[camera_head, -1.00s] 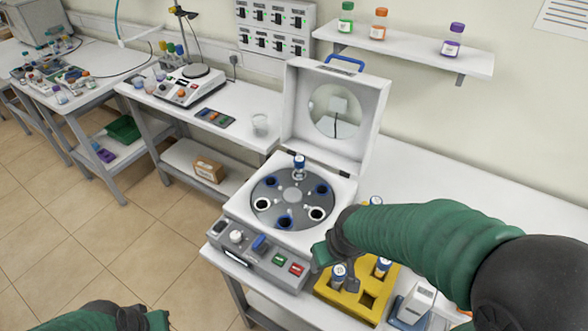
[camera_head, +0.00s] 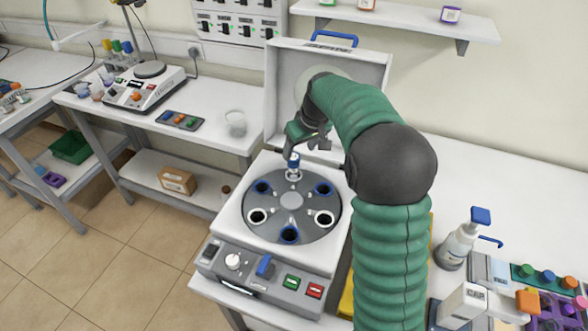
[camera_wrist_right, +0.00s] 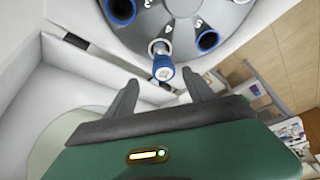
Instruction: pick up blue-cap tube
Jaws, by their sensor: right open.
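The blue-cap tube (camera_head: 293,164) stands in the back slot of the grey rotor (camera_head: 291,222) of the open centrifuge, its blue cap and upper body above the rotor. It also shows in the right wrist view (camera_wrist_right: 163,69), between and a little beyond my fingertips. My right gripper (camera_head: 308,147) is above and just behind the tube in the head view. In the right wrist view its two fingers (camera_wrist_right: 160,84) are apart, with nothing between them but the tube ahead. The left gripper is not in view.
The centrifuge's raised lid (camera_head: 279,95) stands behind my right gripper. A spray bottle (camera_head: 459,244) and a coloured tube rack (camera_head: 548,280) are on the right. My right arm covers most of the yellow rack.

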